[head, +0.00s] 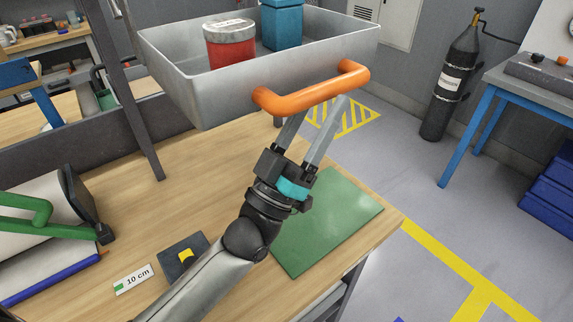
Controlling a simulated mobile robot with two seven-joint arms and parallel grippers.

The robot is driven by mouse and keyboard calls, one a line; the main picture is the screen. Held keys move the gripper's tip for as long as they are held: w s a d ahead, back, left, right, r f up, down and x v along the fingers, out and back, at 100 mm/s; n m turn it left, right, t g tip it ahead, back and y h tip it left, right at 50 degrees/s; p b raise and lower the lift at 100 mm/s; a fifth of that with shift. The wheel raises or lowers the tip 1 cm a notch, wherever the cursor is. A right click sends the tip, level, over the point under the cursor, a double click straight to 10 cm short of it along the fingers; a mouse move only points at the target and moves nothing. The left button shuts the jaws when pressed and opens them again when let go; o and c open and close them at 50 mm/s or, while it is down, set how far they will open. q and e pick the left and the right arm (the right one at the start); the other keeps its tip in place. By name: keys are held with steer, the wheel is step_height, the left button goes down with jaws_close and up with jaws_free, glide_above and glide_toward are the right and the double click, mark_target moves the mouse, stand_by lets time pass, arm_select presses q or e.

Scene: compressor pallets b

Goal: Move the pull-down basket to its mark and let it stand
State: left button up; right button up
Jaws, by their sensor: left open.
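The pull-down basket (190,95) is a grey metal tray with an orange handle (312,91) on its near side. It hangs above the wooden bench at the top of the head view. It holds a red can (230,48) with a grey lid and a blue container (282,28). My left gripper (320,110) is open, with its fingertips just below or at the handle; the handle partly hides the tips, so contact is unclear. A white label reading "10 cm" (133,279) lies on the bench; whether it belongs to the mark is unclear. My right gripper is not in view.
A green mat (335,225) lies at the bench's right edge. A dark pad with a yellow piece (184,256) lies beside my arm. A green-handled device (45,225) stands at left. A dark upright post (140,110) rises left of the basket. A gas cylinder (452,85) stands beyond.

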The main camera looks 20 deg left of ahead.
arm_select(q)
steer(key=b+v, duration=0.2)
steer(key=v, duration=1)
steer(key=shift+s, duration=0.15)
